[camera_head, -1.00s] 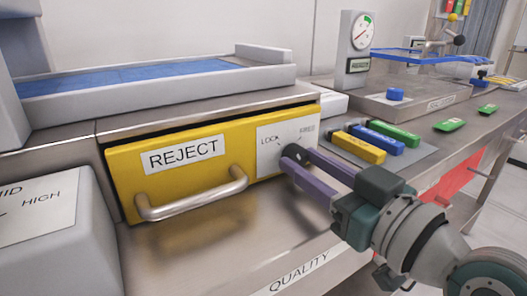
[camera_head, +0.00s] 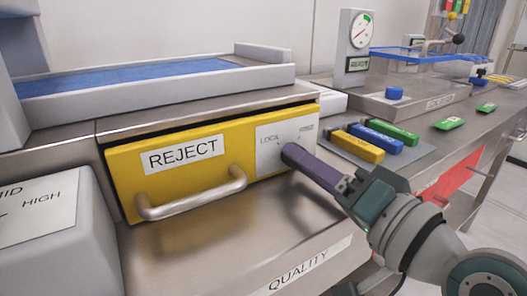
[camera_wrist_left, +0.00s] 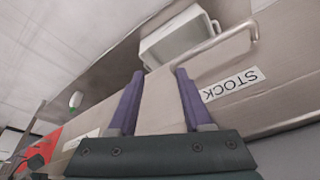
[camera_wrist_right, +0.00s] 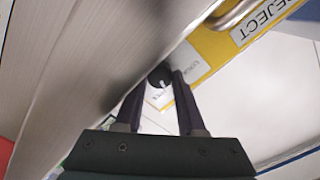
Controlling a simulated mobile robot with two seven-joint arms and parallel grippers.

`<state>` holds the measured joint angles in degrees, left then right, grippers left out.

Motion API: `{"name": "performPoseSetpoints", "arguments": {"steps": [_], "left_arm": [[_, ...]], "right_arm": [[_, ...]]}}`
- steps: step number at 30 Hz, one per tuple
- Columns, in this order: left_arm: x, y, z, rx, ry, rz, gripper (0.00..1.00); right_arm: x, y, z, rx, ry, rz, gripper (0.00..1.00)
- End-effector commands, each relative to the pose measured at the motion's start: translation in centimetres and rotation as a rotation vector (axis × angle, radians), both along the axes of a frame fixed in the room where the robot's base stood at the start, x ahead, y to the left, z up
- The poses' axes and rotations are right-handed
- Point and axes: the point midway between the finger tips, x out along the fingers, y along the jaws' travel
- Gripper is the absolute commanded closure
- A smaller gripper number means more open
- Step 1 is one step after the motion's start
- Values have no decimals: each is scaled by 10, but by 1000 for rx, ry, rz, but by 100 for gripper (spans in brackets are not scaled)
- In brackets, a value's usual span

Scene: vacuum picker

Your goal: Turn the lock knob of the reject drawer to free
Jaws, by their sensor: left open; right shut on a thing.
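The reject drawer has a yellow front (camera_head: 215,140) with a REJECT label and a metal bar handle (camera_head: 195,197). A white plate (camera_head: 268,135) at its right end carries LOCK and a second, blurred word. The dark round lock knob (camera_wrist_right: 159,76) shows in the right wrist view between my fingertips; in the head view my fingers hide it. My right gripper (camera_head: 291,153) is shut on the knob, its fingers nearly lined up in the head view. The knob's exact pointing direction is unclear. My left gripper (camera_wrist_left: 156,72) is open and empty, seen only in its wrist view.
A steel ledge labelled QUALITY (camera_head: 300,270) lies below the drawer. Yellow, blue and green blocks (camera_head: 376,134) lie right of the knob. A grey box marked HIGH (camera_head: 50,235) stands at left. The left wrist view shows a STOCK label (camera_wrist_left: 233,84) and a pale bin (camera_wrist_left: 180,38).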

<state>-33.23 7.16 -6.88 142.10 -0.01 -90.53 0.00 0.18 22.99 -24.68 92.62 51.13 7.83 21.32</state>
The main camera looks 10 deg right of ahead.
Motion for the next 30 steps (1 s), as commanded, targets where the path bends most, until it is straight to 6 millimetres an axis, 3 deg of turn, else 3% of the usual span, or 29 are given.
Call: {"name": "performPoseSetpoints", "arguments": {"steps": [15, 30], "left_arm": [[0, -2, -4, -9, 0, 6, 50], [0, -1, -5, -4, 1, 2, 50]], "right_arm": [[0, 0, 0, 335, 122, 1, 100], [0, 0, 0, 408, 148, 0, 100]]}}
